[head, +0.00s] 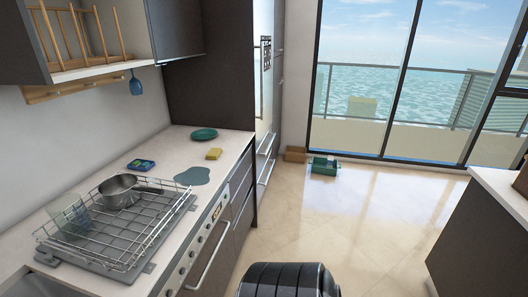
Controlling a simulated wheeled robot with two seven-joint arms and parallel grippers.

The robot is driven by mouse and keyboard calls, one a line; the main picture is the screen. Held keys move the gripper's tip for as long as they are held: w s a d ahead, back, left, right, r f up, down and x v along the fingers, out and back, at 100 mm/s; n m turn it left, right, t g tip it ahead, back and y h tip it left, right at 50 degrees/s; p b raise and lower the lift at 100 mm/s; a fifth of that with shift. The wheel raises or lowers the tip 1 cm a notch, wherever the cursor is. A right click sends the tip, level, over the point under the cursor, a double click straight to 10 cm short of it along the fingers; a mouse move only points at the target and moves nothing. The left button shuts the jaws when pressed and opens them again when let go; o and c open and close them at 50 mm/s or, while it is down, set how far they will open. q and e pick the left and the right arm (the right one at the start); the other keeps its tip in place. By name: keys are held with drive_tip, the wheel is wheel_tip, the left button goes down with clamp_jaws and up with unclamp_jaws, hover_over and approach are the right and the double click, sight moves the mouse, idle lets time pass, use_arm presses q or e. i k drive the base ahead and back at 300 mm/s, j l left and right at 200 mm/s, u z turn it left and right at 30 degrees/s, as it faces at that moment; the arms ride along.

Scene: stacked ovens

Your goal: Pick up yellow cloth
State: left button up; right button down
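A small yellow block-like piece (214,153), which looks like a folded cloth or sponge, lies on the pale counter (178,143) at the left.
A wire dish rack (150,228) with a metal pot (118,191) stands on the near counter. Oven handles (208,262) jut out below. The tiled floor (330,215) is mostly clear.

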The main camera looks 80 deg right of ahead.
sight(213, 154)
drive_tip(key=z, duration=2.05)
drive_tip(key=l, duration=0.1)
drive_tip(key=i, duration=0.05)
